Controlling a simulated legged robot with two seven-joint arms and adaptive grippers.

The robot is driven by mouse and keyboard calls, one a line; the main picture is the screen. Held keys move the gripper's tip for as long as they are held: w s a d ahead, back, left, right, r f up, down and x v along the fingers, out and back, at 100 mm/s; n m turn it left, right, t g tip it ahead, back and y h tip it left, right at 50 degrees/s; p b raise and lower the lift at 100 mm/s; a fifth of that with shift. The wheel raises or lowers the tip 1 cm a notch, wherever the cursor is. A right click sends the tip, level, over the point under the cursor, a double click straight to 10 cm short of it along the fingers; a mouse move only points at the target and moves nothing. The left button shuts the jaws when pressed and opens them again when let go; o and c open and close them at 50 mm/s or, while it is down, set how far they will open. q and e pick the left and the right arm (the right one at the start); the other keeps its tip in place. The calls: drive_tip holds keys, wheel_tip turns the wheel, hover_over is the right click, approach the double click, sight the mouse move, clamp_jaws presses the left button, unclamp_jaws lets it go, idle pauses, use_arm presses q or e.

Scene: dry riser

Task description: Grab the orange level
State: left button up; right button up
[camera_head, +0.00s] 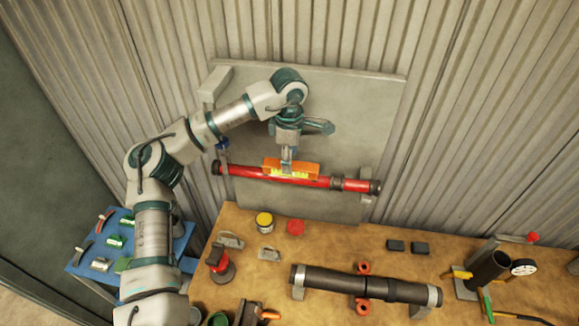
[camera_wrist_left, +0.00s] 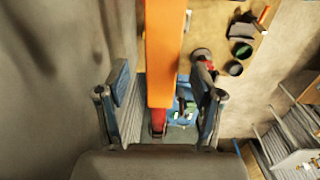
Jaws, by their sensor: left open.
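The orange level (camera_head: 306,170) lies along the top of a red pipe (camera_head: 239,172) mounted on a grey panel. My left gripper (camera_head: 287,156) points down over the middle of the level. In the left wrist view, the level (camera_wrist_left: 164,50) runs between the two spread fingers of this gripper (camera_wrist_left: 161,88), with a gap visible on the left side. The fingers are open and not closed on it. Contact on the right side cannot be told. My right gripper is in neither view.
A wooden bench (camera_head: 330,249) stands below the panel. It holds a dark pipe (camera_head: 335,282), a yellow-lidded jar (camera_head: 264,221), a red-topped can (camera_head: 296,227) and a gauge (camera_head: 523,267). A blue tray (camera_head: 83,263) with several small items is at the left. Corrugated wall stands behind.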

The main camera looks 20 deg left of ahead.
use_arm(q)
drive_tip(key=shift+d+f, duration=0.15)
drive_tip(key=shift+f, duration=1.35)
clamp_jaws()
drive_tip(key=shift+r, duration=0.2)
